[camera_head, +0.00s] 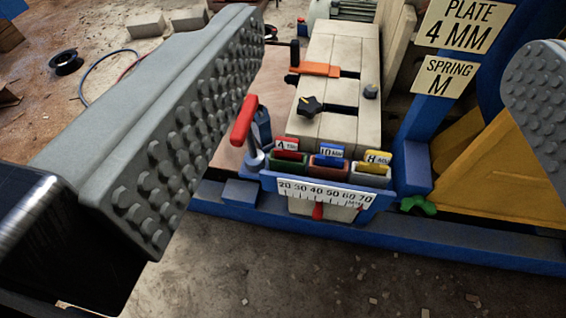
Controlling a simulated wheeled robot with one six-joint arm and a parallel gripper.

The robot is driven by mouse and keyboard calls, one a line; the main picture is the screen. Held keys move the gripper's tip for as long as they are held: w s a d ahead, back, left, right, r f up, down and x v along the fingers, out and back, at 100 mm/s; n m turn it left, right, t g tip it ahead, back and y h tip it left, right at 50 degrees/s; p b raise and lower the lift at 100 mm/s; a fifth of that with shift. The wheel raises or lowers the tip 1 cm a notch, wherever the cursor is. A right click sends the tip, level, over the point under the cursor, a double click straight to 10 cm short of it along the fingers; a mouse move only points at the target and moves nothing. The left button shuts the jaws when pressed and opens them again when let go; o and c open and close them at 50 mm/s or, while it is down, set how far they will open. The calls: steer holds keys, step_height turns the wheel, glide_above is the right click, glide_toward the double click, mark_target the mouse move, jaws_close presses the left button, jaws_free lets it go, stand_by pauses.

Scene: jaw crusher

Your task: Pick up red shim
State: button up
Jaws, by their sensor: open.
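The red shim (288,146) has a pale label that seems to read 4 and stands upright in the left slot of a small rack on the blue frame. A blue shim (331,154) marked 10 and a yellow shim (377,160) marked 8 stand to its right. My gripper (388,72) is open and empty. Its large studded left finger fills the left of the view, and its right finger shows at the right edge. The rack appears between the fingers and lower in the picture, with nothing touching the shims.
A red-handled lever (243,121) stands just left of the rack. Behind are pale blocks (335,85) with a black knob (310,105) and an orange bar (315,69). A 20–70 scale (325,193) is in front. Signs (445,76) and yellow panels (500,170) stand right.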

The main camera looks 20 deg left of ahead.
steer(key=w+a+f+g, duration=0.3)
steer(key=w+f+g, duration=0.45)
steer(key=w, duration=0.55)
steer(key=g, duration=0.8)
glide_toward(287, 139)
steer(key=shift+t, duration=0.25)
steer(key=f, duration=0.6)
steer(key=shift+w+f, duration=0.4)
steer(key=shift+w+a+f, duration=0.1)
steer(key=shift+w+f, duration=0.05)
steer(key=shift+f, duration=2.6)
steer(key=c, duration=0.9)
